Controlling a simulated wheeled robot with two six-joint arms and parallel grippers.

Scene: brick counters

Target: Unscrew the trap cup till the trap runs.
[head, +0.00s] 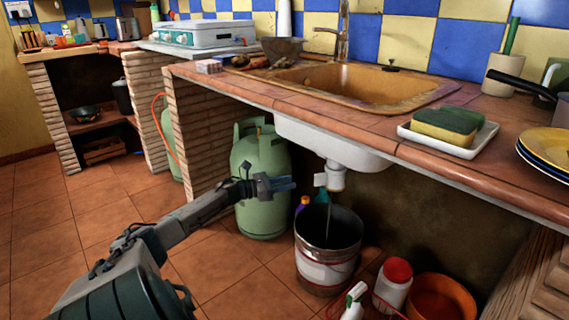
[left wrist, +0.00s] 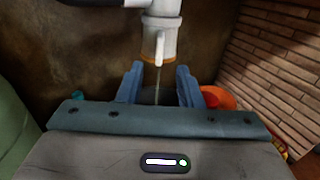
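The white sink trap (head: 335,180) hangs under the sink basin; it also shows in the left wrist view (left wrist: 158,32), with an orange-brown ring at its lower end. I cannot make out a separate cup below that ring. A thin stream (left wrist: 157,80) falls from the trap. It drops into the metal bucket (head: 328,262), which stands on the floor below. My left gripper (head: 284,184) is left of the trap in the head view, apart from it. Its blue fingers are spread and empty in the left wrist view (left wrist: 158,85), below the trap's lower end. My right gripper is in neither view.
A green gas cylinder (head: 262,165) stands left of the bucket. A red-lidded jar (head: 394,282), a spray bottle (head: 354,303) and an orange tub (head: 438,298) stand to its right. The tiled counter edge (head: 330,118) and white basin underside (head: 325,145) hang above.

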